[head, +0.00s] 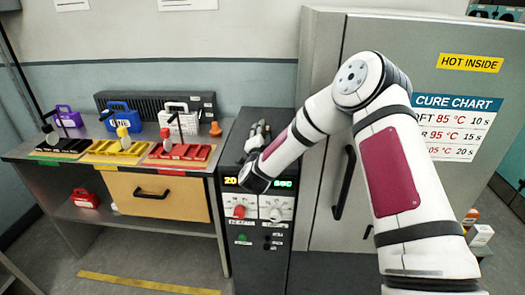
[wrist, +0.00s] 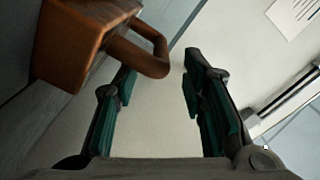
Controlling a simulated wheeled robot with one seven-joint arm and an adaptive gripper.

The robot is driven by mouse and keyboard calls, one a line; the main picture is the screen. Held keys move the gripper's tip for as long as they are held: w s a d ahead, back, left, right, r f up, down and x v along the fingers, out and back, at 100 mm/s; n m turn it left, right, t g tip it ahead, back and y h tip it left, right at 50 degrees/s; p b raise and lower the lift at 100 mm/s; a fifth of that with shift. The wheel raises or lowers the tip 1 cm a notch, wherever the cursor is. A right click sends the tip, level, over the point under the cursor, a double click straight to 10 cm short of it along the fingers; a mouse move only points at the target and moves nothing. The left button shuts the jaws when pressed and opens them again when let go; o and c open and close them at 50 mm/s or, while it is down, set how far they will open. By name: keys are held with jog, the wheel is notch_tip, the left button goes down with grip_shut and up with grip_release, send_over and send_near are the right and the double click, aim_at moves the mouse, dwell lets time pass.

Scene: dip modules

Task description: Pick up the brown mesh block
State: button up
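A brown block (wrist: 88,38) with a loop handle (wrist: 158,48) is at the upper left of the wrist view. Its mesh cannot be made out at this angle. My gripper (wrist: 160,72) is open, with its two dark green-padded fingers apart. The loop handle reaches across the left fingertip toward the gap; I cannot tell whether they touch. The block stays outside the gap, to the left. In the head view my gripper (head: 258,133) is over the top of the dark cabinet, and I cannot make out the brown block there.
The dark cabinet (head: 262,255) has a lit display and knobs. A tall grey cabinet (head: 325,150) stands right behind my arm. On the left bench are purple (head: 68,117), blue (head: 122,118) and white (head: 178,118) handled blocks, coloured trays and a small orange cone (head: 215,129).

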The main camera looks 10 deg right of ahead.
jog(key=x, duration=0.4)
jog(key=shift+w+a+f, duration=0.2)
jog(key=shift+w+a, duration=0.05)
jog(key=shift+w, duration=0.05)
grip_shut()
